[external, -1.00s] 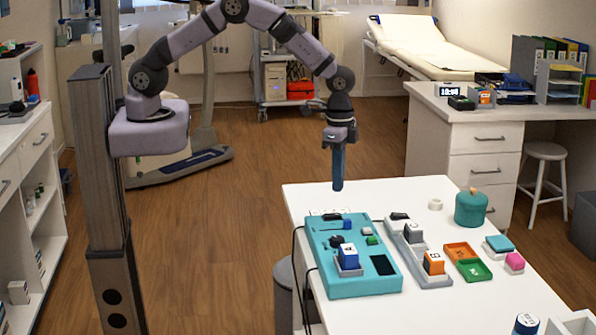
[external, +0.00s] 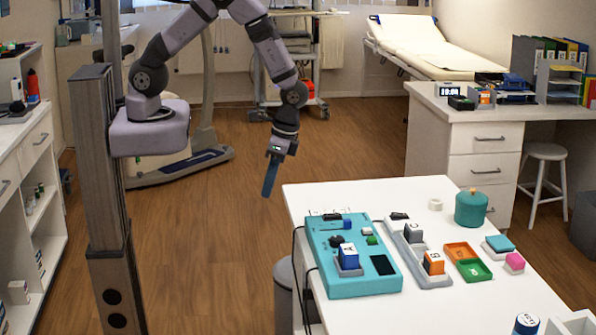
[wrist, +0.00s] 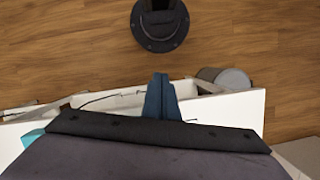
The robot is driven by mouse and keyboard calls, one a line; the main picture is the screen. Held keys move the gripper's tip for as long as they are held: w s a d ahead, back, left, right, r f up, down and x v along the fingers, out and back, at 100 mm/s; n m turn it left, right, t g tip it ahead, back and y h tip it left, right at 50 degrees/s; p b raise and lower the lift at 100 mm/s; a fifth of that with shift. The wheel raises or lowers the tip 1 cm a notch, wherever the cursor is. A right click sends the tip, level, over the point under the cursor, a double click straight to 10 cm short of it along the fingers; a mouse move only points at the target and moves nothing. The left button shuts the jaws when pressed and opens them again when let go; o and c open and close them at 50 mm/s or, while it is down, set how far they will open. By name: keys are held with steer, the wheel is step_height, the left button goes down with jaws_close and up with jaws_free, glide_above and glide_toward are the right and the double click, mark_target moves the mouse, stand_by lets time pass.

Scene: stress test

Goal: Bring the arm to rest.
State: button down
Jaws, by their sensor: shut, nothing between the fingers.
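The white table (external: 450,315) carries a teal board (external: 345,285), a grey block rack (external: 433,281), orange and green trays, and a teal pot (external: 471,208). A grey bin (external: 284,295) stands at the table's left side. Open floor (external: 220,230) lies below my gripper.

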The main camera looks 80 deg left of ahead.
steer(key=s+a+r+n, duration=0.2)
steer(key=s+a+r, duration=0.4)
steer(key=s, duration=0.4)
step_height(320, 180, up, 7)
steer(key=w+a+n+t, duration=0.1)
steer(key=w+a+t, duration=0.1)
steer(key=t, duration=0.1)
steer(key=shift+w+a+f+h, duration=0.15)
steer(key=shift+f+h, duration=0.05)
steer(key=shift+h, duration=0.2)
steer(key=shift+f, duration=0.1)
